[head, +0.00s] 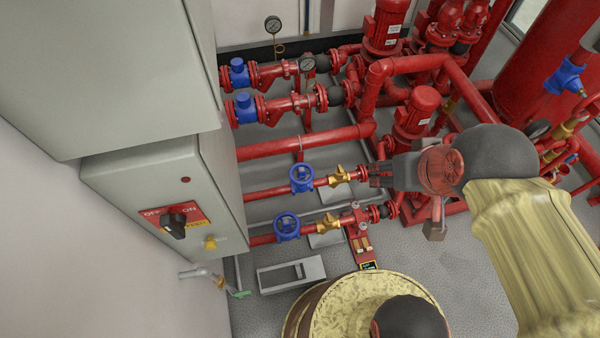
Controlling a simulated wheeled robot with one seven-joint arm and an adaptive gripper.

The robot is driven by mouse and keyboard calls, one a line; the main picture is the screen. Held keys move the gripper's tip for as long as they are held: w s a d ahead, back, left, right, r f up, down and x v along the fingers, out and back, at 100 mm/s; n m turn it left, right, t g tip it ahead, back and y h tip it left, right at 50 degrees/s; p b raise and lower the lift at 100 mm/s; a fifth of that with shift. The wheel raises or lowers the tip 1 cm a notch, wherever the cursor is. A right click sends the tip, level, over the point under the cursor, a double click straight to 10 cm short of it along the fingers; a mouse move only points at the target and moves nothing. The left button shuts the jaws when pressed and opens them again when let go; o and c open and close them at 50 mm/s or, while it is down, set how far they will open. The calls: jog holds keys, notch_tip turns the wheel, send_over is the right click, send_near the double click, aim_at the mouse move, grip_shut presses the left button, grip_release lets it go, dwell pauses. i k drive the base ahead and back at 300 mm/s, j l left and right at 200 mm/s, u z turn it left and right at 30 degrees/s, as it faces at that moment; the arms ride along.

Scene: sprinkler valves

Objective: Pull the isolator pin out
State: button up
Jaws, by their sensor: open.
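The isolator switch (174,223) is a black rotary handle on a red plate marked OFF and ON, on the front of the grey cabinet at left. A small yellow knob-like piece (209,243) sticks out to the right of the plate, beside a yellow label; it looks like the isolator pin and appears seated, though its shaft is hidden. My gripper (372,175) is open and empty, its fingers pointing left. In the picture it is well to the right of the cabinet, over the red pipes, and touches nothing that I can make out.
The grey cabinet (228,190) has a red lamp above the switch. Blue handwheel valves (301,178) and red pipes lie between cabinet and gripper. A small pipe with a green-ended lever (240,294) sits below the cabinet. A grey box (292,274) stands on the floor.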

aim_at(210, 244)
jog(key=k+l+u, duration=0.1)
jog(key=u, duration=1.3)
